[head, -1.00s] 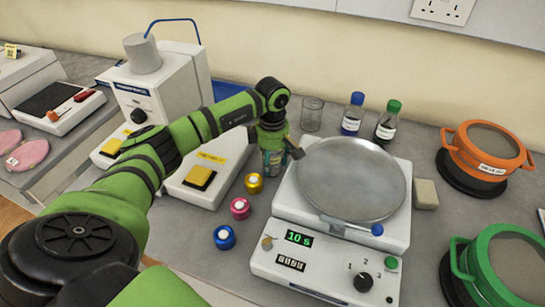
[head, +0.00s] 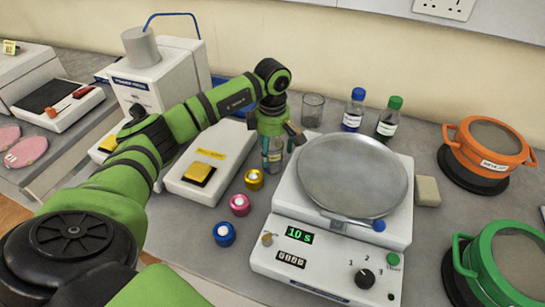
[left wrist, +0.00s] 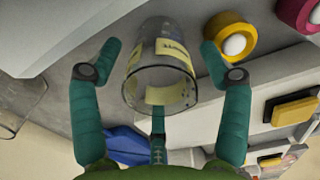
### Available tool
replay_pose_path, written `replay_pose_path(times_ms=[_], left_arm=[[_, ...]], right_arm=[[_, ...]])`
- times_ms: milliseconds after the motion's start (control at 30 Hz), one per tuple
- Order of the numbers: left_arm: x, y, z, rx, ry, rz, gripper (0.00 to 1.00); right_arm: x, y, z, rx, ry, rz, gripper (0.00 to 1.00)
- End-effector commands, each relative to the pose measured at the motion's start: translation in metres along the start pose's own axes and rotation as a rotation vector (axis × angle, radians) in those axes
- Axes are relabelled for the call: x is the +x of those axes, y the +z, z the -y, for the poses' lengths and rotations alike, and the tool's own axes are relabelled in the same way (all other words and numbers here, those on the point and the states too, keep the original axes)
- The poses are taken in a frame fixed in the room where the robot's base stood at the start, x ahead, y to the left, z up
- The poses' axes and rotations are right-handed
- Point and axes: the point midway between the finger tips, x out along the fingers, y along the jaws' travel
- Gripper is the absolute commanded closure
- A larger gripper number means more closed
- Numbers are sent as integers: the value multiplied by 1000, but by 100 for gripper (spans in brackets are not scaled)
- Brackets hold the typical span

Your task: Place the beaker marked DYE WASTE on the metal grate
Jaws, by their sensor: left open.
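A clear glass beaker (head: 271,161) with a pale yellow label stands on the bench left of the white device with the round metal dish. In the left wrist view the beaker (left wrist: 160,88) is seen from above; its label text cannot be read. My left gripper (head: 275,142) is open above it, pointing down. In the left wrist view its fingers (left wrist: 147,62) are spread on either side of the beaker with gaps. A second clear glass beaker (head: 312,110) stands behind, its marking unreadable. I cannot make out a metal grate. My right gripper is out of view.
The white device (head: 335,270) with a metal dish (head: 353,175) is close on the right. Two capped bottles (head: 353,110) are at the back. Orange (head: 488,148) and green (head: 505,265) pots are at right.

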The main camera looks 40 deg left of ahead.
Motion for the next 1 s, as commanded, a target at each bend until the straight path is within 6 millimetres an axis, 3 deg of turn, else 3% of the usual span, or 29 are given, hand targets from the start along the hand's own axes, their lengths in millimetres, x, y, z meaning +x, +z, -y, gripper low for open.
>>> replay_pose_path(times_ms=[200,433,467,633,1000], left_arm=[[-47,0,-2,-1,8,1,23],[-82,0,-1,0,3,1,23],[-84,0,-1,0,2,1,16],[-89,3,-3,9,6,-4,16],[-76,4,-5,2,-2,-2,16]], right_arm=[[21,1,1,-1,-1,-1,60],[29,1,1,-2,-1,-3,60],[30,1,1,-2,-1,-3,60],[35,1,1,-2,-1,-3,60],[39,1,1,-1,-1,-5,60]])
